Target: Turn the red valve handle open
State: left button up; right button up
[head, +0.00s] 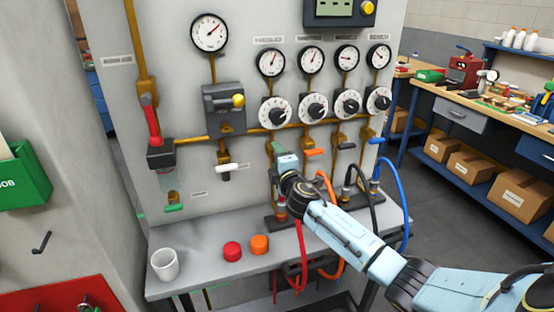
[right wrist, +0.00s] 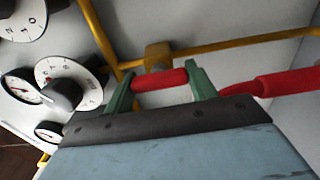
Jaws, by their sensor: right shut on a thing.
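The red valve handle (right wrist: 160,80) is a short red bar on a brass valve body (right wrist: 158,57), seen in the right wrist view. My right gripper (right wrist: 158,88) is shut on it, with one green finger at each end of the bar. In the head view my right gripper (head: 279,149) is at the panel, left of the orange valve handle (head: 313,153), and it hides the red handle. My left gripper is not in view.
Black (head: 346,146) and blue (head: 376,141) handles sit to the right, a white one (head: 227,168) to the left. Hoses hang close to my right arm. A white cup (head: 164,264), a red cap (head: 232,250) and an orange cap (head: 259,244) stand on the shelf (head: 205,262).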

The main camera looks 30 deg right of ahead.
jog(key=o, duration=1)
jog(key=p+v, duration=0.1)
jog(key=v, duration=1.2)
jog(key=shift+s, duration=0.25)
jog(key=shift+f, duration=0.1)
